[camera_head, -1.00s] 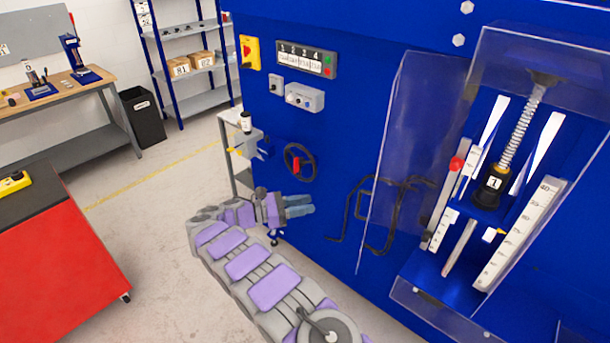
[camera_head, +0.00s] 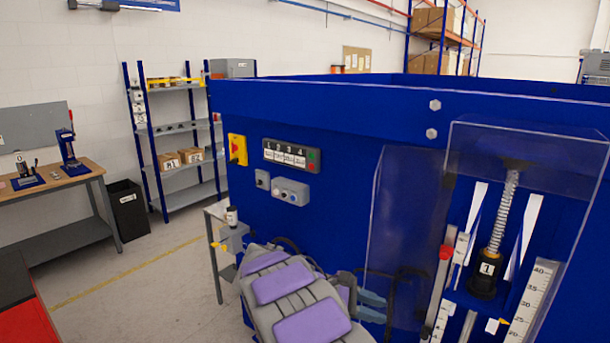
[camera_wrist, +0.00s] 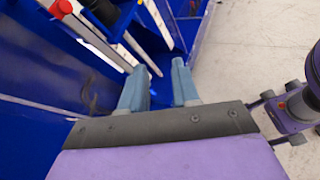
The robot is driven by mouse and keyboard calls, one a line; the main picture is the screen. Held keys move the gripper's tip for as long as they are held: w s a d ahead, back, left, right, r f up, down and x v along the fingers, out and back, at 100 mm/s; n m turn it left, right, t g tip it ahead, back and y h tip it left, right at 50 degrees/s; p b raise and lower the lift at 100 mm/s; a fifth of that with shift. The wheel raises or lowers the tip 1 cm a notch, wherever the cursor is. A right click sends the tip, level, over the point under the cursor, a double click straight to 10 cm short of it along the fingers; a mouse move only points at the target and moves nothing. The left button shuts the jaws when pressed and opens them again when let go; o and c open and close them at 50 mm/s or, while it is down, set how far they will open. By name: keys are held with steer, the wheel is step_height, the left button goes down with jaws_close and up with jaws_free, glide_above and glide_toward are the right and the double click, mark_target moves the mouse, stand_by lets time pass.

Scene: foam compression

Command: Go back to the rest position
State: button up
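My gripper (camera_head: 378,306) shows in the head view in front of the lower face of the blue machine (camera_head: 330,225), partly behind my purple and grey arm. In the wrist view its two blue-grey fingers (camera_wrist: 160,78) stand apart with nothing between them. My gripper is open and empty. The clear guard (camera_head: 400,225) and the compression rig with its spring plunger (camera_head: 497,235) are to its right in the head view. The wrist view shows the rig's red knob (camera_wrist: 60,8) beyond the fingers at the upper left. I cannot tell the exact gap between gripper and machine.
A small side stand with a bottle (camera_head: 232,217) is left of my arm. A workbench (camera_head: 60,188), a black bin (camera_head: 128,210) and a shelf rack (camera_head: 180,150) stand at the left. A red cabinet (camera_head: 28,322) is at the lower left. Floor between is clear.

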steer(key=s+d+m+g+y+b, duration=0.1)
steer(key=s+d+m+y, duration=0.25)
steer(key=s, duration=0.65)
steer(key=s+d+m+g+y+b, duration=0.1)
steer(key=s+d+m+g+y, duration=0.2)
steer(key=s, duration=0.8)
steer(key=s+a+f+m+t+y+b, duration=0.1)
steer(key=s+a+f+m+y, duration=0.2)
steer(key=s, duration=0.6)
steer(key=s+a+f+m+t+y+b, duration=0.1)
steer(key=s+a+f+m+y, duration=0.2)
steer(key=s, duration=0.5)
steer(key=shift+s+a+m+t+y, duration=0.4)
steer(key=shift+a+m, duration=0.45)
steer(key=shift+a, duration=0.15)
